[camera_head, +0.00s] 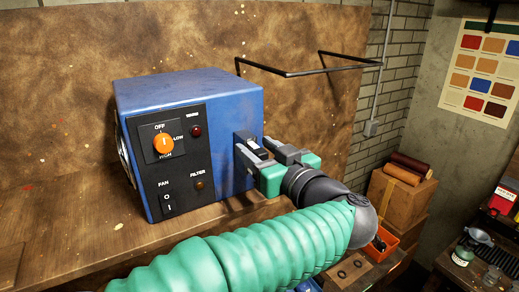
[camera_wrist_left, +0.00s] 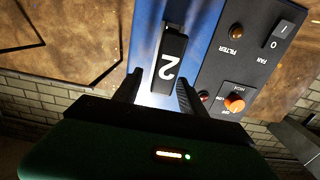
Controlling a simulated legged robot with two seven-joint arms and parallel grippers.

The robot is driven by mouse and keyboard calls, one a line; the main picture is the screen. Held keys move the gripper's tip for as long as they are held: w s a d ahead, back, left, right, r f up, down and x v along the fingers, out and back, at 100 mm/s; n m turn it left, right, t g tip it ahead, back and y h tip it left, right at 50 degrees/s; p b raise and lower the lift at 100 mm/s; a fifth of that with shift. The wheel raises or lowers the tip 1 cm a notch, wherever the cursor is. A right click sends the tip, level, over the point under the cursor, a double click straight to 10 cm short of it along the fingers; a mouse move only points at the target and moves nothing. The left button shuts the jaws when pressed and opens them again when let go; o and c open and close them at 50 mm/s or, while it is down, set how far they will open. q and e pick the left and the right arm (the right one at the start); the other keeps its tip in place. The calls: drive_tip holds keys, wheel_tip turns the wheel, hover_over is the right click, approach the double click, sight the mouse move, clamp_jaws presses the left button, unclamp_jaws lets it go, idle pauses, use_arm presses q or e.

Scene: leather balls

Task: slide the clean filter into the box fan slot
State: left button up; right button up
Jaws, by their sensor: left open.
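The blue box fan unit (camera_head: 190,92) stands on the wooden bench, its black control panel with orange knob facing me. On its right side is a black piece marked "2" in white (camera_wrist_left: 170,58), perhaps the end of a filter in the slot; its small end also shows in the head view (camera_head: 256,150). I cannot tell whether it is the clean filter. My left gripper (camera_head: 258,152) is at that side, open, with one finger on each side of the black piece; contact is not clear. The slot itself is mostly hidden. My right gripper is not in view.
A black wire bracket (camera_head: 310,70) juts from the brown back board. Right of the bench are cardboard boxes (camera_head: 395,205) with leather rolls, an orange bin (camera_head: 403,243) and a side table with bottles. The bench left of the fan is clear.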

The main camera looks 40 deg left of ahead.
use_arm(q)
drive_tip(key=b+v, duration=0.1)
drive_tip(key=v, duration=0.1)
drive_tip(key=b+v, duration=0.1)
drive_tip(key=v, duration=0.2)
drive_tip(key=b+v, duration=0.1)
drive_tip(key=v, duration=0.1)
drive_tip(key=shift+d+f+b, duration=0.3)
drive_tip(key=shift+f+b, duration=0.05)
drive_tip(key=b+v, duration=0.2)
drive_tip(key=v, duration=0.7)
drive_tip(key=shift+d+r, duration=0.2)
drive_tip(key=shift+r, duration=0.15)
drive_tip(key=shift+a, duration=0.1)
